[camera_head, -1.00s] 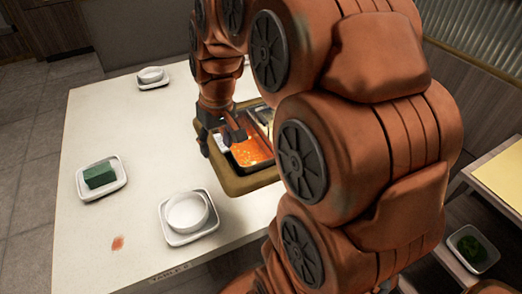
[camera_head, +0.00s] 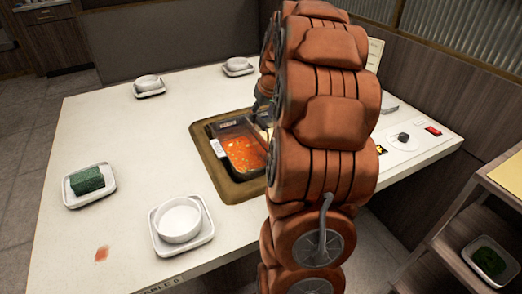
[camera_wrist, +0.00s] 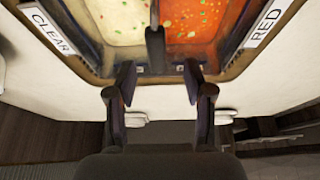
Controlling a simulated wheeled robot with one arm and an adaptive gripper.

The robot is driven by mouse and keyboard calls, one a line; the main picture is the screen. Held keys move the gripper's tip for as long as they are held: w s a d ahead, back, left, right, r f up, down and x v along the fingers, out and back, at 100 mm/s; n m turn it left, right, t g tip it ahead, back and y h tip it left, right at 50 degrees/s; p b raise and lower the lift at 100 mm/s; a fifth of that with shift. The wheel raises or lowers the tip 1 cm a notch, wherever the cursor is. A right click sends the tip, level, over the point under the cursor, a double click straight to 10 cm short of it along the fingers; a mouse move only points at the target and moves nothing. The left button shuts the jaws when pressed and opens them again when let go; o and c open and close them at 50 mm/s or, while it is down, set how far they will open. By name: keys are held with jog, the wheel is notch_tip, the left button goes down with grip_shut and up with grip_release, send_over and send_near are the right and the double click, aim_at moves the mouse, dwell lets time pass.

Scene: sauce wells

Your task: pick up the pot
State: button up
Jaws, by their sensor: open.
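The pot (camera_head: 219,150) sits in a brown-framed well in the white table, with orange-red broth visible in the head view; my arm covers its right side. In the wrist view the pot (camera_wrist: 155,48) shows a dark central divider between pale broth on the left and red broth on the right. Labels CLEAR (camera_wrist: 48,30) and RED (camera_wrist: 265,22) lie at its sides. My gripper (camera_wrist: 159,84) is open and empty, its fingers apart near the pot's edge, in line with the divider. In the head view it is mostly hidden behind my arm.
A white bowl on a dish (camera_head: 180,222) stands near the front, with a green block on a plate (camera_head: 88,182) at left. Two small bowls stand at the back. A control panel (camera_head: 404,138) is at right. The table's left side is mostly clear.

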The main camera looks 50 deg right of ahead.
aim_at(261, 121)
jog(key=x, duration=0.5)
jog(key=shift+s+d, duration=0.15)
jog(key=shift+d, duration=0.05)
grip_shut()
dwell(0.3)
